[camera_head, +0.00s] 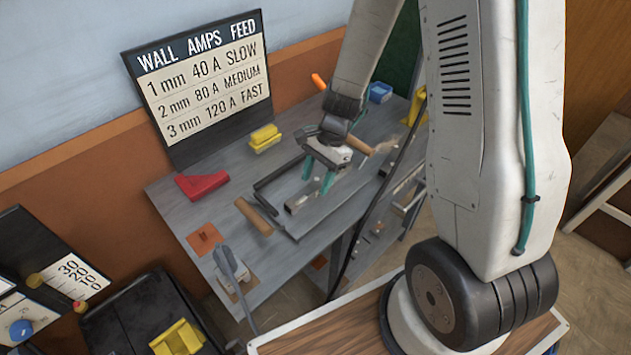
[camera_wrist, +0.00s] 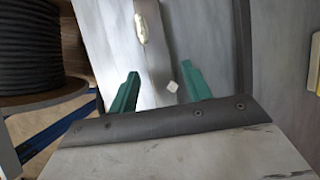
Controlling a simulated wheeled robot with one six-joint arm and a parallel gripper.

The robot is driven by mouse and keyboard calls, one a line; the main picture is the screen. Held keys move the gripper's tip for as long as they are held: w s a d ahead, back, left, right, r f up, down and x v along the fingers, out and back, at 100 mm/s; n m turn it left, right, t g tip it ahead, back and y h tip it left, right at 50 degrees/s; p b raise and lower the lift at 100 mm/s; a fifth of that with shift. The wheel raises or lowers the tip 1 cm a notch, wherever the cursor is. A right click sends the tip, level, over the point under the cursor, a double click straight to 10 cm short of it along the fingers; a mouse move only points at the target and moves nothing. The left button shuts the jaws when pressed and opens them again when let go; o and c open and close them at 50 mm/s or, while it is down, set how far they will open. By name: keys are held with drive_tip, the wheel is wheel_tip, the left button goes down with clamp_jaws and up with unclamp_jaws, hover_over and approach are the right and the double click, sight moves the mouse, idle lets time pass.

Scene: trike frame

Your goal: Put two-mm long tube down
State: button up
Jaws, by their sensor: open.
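My gripper (camera_head: 319,182) is open above the grey bench, with its two teal fingers pointing down. A grey metal tube (camera_head: 301,202) lies below it on the bench; its far part is hidden by the gripper. In the wrist view the tube (camera_wrist: 154,58) runs up the picture between the spread green fingers (camera_wrist: 160,85), with visible space beside each finger. A pale blob sits on the tube, and a small white piece lies to its right. I cannot read the tube's wall thickness.
A dark angled frame (camera_head: 270,185) lies around the tube area. A red magnet-like block (camera_head: 202,184), yellow blocks (camera_head: 264,137) and a wooden-handled tool (camera_head: 254,215) lie to the left. A wall sign (camera_head: 200,85) stands behind. In the wrist view, a black cable spool (camera_wrist: 38,45) is left.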

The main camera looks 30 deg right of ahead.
drive_tip(key=v, duration=1)
drive_tip(key=s+a+r+n+t+h, duration=0.1)
drive_tip(key=s+a+r+n+h, duration=0.1)
drive_tip(key=s+r+n, duration=0.9)
drive_tip(key=s+r+n+t+h, duration=0.1)
drive_tip(key=s+r+n+h, duration=0.1)
drive_tip(key=s+r, duration=0.5)
drive_tip(key=shift+s+d+r+n+t, duration=0.25)
drive_tip(key=shift+s+n, duration=0.45)
drive_tip(key=shift+s, duration=1.3)
drive_tip(key=shift+f, duration=0.1)
